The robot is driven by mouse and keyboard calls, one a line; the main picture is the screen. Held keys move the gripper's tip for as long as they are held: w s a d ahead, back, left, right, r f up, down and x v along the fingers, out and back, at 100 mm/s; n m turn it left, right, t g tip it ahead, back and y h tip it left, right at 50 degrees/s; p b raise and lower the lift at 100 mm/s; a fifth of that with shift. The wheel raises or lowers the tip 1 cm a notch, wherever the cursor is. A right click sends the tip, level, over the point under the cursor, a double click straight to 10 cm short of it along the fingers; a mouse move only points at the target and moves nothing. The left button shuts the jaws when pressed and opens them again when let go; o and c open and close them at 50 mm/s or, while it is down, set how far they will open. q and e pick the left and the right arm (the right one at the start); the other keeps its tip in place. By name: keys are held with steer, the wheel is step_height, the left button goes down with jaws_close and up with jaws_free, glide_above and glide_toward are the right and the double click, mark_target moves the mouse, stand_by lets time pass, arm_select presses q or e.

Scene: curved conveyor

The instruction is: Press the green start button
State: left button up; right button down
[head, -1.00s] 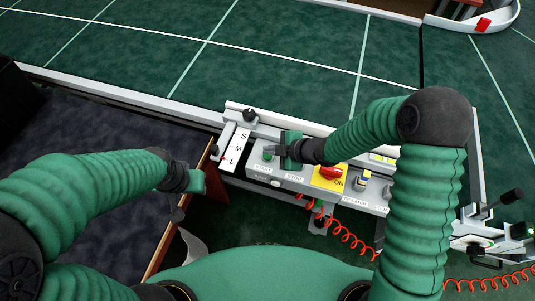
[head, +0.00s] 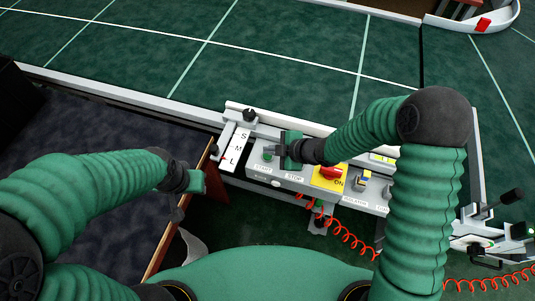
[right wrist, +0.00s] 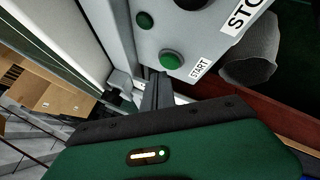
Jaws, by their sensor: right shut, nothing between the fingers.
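The green start button (right wrist: 171,60) sits on the grey control panel beside its START label (right wrist: 200,68) in the right wrist view. In the head view the button (head: 267,156) shows just beside my right fingertips. My right gripper (head: 272,150) is shut and empty over the panel's left end. In the right wrist view its closed fingers (right wrist: 157,80) point at the panel, with their tips close to the button's lower left edge. I cannot tell whether they touch it. My left gripper (head: 197,183) hangs at the left, away from the panel; its fingers are not clear.
The panel also carries a red rotary switch on a yellow plate (head: 331,174) and a STOP label (head: 295,178). A lever with an S-M-L scale (head: 238,145) stands left of the button. A coiled red cable (head: 345,240) hangs below. The green conveyor (head: 270,60) lies behind.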

mark_target(270, 157)
steer(key=shift+f, duration=0.3)
steer(key=shift+f+b, duration=0.45)
stand_by(0.5)
steer(key=shift+r+p, duration=0.85)
step_height(270, 157, up, 5)
steer(key=p, duration=0.5)
steer(key=shift+r, duration=0.1)
stand_by(0.5)
